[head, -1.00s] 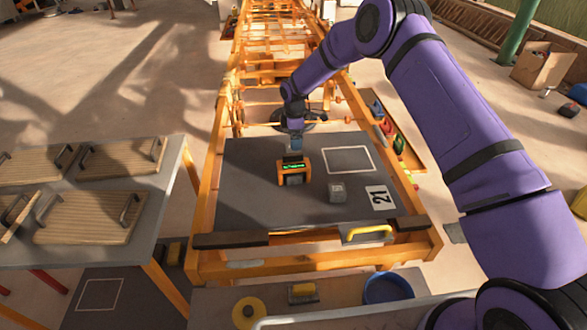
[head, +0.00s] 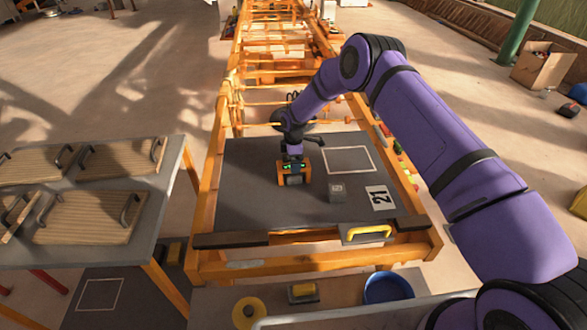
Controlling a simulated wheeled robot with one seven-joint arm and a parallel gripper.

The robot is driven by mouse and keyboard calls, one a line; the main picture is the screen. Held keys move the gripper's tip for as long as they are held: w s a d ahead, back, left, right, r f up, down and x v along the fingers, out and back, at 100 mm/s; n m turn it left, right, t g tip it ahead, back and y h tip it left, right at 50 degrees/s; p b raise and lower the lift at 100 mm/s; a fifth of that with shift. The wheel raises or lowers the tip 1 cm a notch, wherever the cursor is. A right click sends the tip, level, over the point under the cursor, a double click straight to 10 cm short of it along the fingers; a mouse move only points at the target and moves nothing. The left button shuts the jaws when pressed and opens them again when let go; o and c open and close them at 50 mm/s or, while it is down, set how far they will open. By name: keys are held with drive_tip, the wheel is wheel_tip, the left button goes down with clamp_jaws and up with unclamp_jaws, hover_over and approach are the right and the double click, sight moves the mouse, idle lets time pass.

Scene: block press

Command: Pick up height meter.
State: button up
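The height meter, taken to be the orange block-shaped device with a green display (head: 294,176), stands upright on the dark grey plate (head: 250,205) of the orange frame. My gripper (head: 292,158) is directly above and behind it, pointing down, with its end at the top of the device. The fingers are small and partly merge with the device's top, so I cannot tell whether they touch or close on it.
A yellow handle (head: 366,231) is at the front edge. Wooden boards with handles (head: 95,215) lie on the left table.

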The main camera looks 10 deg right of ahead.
drive_tip(key=shift+f, duration=0.85)
drive_tip(key=c, duration=1.3)
drive_tip(key=shift+r, duration=0.1)
